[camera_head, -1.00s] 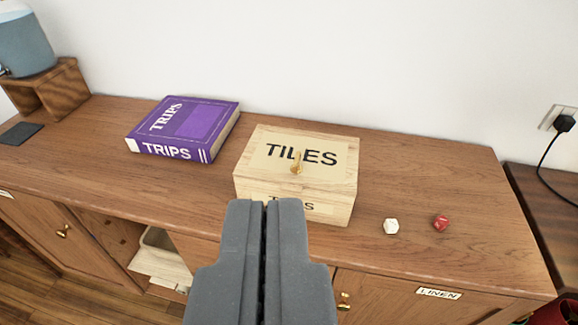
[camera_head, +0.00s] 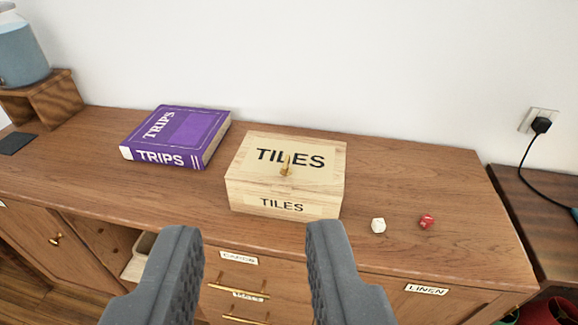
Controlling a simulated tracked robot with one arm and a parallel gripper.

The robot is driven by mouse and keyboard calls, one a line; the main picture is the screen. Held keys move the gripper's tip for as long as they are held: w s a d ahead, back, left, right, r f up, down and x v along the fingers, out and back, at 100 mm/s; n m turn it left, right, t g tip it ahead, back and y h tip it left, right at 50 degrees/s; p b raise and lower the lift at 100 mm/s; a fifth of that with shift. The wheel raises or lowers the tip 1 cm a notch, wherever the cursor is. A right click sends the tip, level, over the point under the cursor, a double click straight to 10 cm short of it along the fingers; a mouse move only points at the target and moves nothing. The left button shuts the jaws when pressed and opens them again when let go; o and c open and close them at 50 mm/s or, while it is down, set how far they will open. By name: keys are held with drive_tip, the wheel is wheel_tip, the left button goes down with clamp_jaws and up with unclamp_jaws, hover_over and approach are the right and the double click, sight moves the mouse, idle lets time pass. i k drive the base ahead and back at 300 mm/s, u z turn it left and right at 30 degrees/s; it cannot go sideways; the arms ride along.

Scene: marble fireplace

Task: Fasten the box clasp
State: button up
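A pale wooden box (camera_head: 240,181) marked TILES on its lid and front stands on the sideboard top, in the middle of the view. Its lid looks closed. A small brass piece (camera_head: 286,167), which looks like the clasp or a knob, stands up from the lid near its middle. Whether it is fastened cannot be told. My gripper (camera_head: 252,235) is open and empty, its two grey fingers wide apart, nearer the camera than the box and below it in the picture.
A purple TRIPS book (camera_head: 178,135) lies left of the box. The wooden sideboard (camera_head: 440,180) has drawers with brass handles (camera_head: 240,291) below. A water dispenser (camera_head: 22,55) stands at far left.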

sight(285, 171)
drive_tip(key=u, duration=0.05)
drive_tip(key=k, duration=0.45)
drive_tip(key=z, duration=0.4)
drive_tip(key=i, duration=1.3)
drive_tip(key=z, duration=0.05)
